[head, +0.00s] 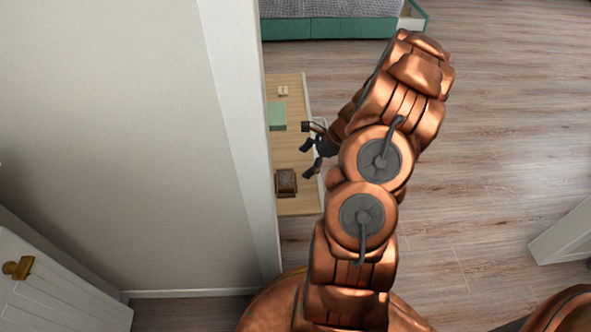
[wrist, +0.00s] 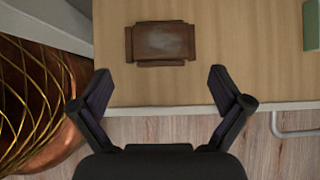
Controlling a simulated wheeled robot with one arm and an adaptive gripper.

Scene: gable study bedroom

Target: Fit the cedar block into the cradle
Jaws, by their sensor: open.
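A dark brown cradle-like piece (wrist: 128,44) lies on the light wood desk in the wrist view, with low walls at its left, right and near sides. A worn grey-brown rectangular surface (wrist: 160,40) fills its middle; I cannot tell whether this is the cedar block seated there or the cradle's own floor. The same brown piece shows in the head view (head: 286,182) near the desk's close end. My gripper (wrist: 162,84) is open and empty, its fingers spread on the near side of the piece, apart from it. In the head view my gripper (head: 308,158) is beside the desk's right edge.
The desk (head: 293,150) also holds a green book-like item (head: 277,116) and a small pale object (head: 283,91) at its far end. A wall (head: 238,130) stands left of the desk. A metal rail (wrist: 295,133) runs below the desk edge.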

